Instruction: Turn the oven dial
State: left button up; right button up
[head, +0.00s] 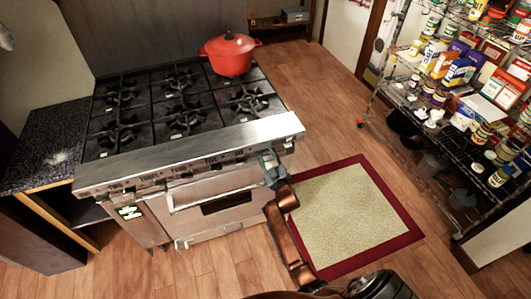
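The oven (222,192) is a steel range with a row of small dark dials along its front panel, below the steel ledge (200,147). One dial (128,190) shows near the panel's left end. Which dial is the oven dial, and how it is turned, is too small to tell. My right gripper (268,160) is at the right part of the front panel, close to it and hiding part of it. Whether it touches a dial, and whether its fingers are open or shut, I cannot tell. My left gripper is not in view.
A red pot (230,54) stands on the back right of the black stovetop (175,95). A dark counter (45,150) adjoins on the left. A red-bordered rug (355,215) lies right of the oven. A loaded wire shelf (460,100) stands farther right. Wooden floor is clear between.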

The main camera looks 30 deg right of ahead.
jog(key=shift+f, duration=0.1)
jog(key=o, duration=1.1)
jog(key=shift+c, duration=0.2)
jog(key=v, duration=1.2)
jog(key=shift+f, duration=0.1)
